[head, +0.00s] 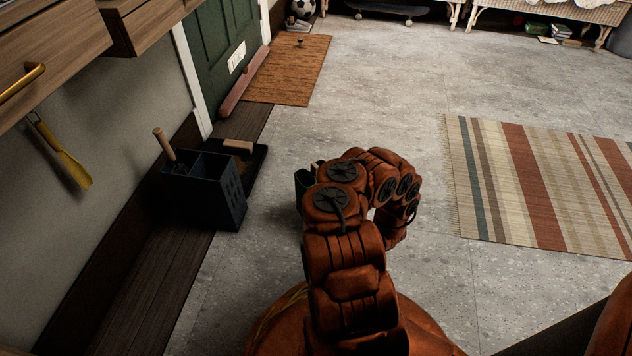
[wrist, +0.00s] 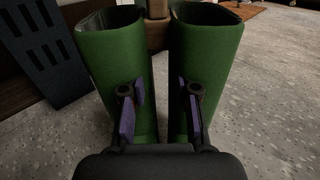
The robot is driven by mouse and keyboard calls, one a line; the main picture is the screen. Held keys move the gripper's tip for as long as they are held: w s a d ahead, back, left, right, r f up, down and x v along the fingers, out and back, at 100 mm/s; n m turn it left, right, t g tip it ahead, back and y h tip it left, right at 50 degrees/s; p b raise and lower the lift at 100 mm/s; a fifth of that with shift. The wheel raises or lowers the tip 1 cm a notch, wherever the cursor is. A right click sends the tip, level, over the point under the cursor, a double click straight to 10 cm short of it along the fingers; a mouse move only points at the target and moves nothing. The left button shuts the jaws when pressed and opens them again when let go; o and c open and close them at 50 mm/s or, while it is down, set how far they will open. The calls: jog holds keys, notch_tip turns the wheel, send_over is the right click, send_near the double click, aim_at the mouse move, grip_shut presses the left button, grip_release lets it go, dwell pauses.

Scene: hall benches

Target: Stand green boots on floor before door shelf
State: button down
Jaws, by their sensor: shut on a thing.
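The green boots stand upright side by side in the wrist view, a left boot (wrist: 108,60) and a right boot (wrist: 207,60), with their open tops up. My gripper (wrist: 160,105) is shut on the boots; its purple-padded fingers lie against their near sides. The soles are hidden, so I cannot tell if they touch the floor. In the head view only a dark green piece of boot (head: 302,183) shows beside my orange arm, which hides my gripper. A green door (head: 222,50) stands at the upper left. Wooden drawers (head: 45,45) hang on the left wall.
A dark slotted box (head: 205,200) with a wooden-handled tool stands left of my arm; it also shows in the wrist view (wrist: 40,55). A dark tray (head: 258,165) is behind it.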

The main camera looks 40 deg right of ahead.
jog(key=w+d+f+b, duration=0.4)
jog(key=w+d+b, duration=0.3)
jog(key=w, duration=0.4)
jog(key=shift+d+f+b, duration=0.3)
jog(key=shift+d+b, duration=0.1)
jog(key=shift+d, duration=0.25)
jog(key=shift+f, duration=0.15)
jog(key=c, duration=0.9)
grip_release()
jog(key=shift+o, duration=0.2)
